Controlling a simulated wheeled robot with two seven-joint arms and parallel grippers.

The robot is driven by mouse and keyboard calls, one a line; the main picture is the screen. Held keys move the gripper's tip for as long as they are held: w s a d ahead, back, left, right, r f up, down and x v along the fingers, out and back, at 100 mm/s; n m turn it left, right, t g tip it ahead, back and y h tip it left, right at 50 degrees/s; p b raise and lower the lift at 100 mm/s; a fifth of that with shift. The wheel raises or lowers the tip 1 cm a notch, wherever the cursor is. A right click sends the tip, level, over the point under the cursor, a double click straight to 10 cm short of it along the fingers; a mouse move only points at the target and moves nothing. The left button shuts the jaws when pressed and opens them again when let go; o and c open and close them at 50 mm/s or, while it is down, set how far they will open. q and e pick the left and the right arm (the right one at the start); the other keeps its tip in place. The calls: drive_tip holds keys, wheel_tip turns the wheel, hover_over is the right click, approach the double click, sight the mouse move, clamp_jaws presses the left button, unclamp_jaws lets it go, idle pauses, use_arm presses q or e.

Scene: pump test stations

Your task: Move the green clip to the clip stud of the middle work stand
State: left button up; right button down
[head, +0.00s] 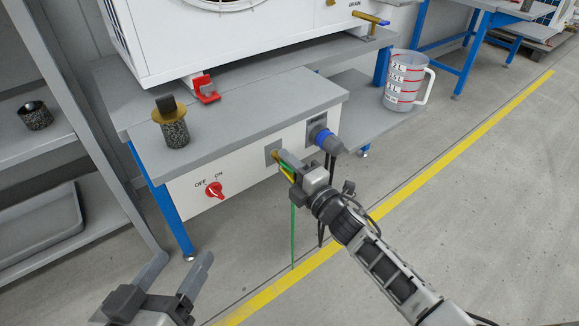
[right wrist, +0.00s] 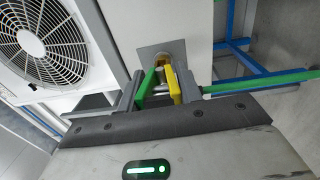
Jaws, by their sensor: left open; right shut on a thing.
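My right gripper (head: 285,162) is shut on the green clip (head: 287,173), whose sides are green and yellow. It is at the front panel of the near work stand (head: 240,150). In the right wrist view the clip (right wrist: 147,88) sits between the fingertips, with its jaws at a brass-coloured stud (right wrist: 172,60) on a grey plate (right wrist: 149,57). I cannot tell whether the jaws grip the stud. A green cable (head: 293,238) hangs from the clip towards the floor. My left gripper (head: 176,272) is open and empty at the lower left, apart from the stand.
The panel has a red OFF/ON knob (head: 214,190) and a blue-ringed connector (head: 325,141) right of the clip. A dark speckled cylinder with a brass collar (head: 171,125) and a red bracket (head: 206,90) are on top. A measuring jug (head: 405,82) stands at right.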

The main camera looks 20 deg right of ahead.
drive_tip(key=shift+w+a, duration=0.1)
drive_tip(key=shift+w, duration=0.15)
drive_tip(key=c, duration=0.9)
unclamp_jaws()
drive_tip(key=shift+s, duration=0.3)
use_arm(q)
drive_tip(key=shift+s+a+f+m+g+y+p, duration=0.35)
drive_tip(key=shift+m+y+p, duration=0.2)
drive_tip(key=shift+p, duration=1.05)
use_arm(e)
drive_tip(key=shift+v, duration=7.7)
use_arm(q)
drive_tip(key=shift+w+r, duration=0.1)
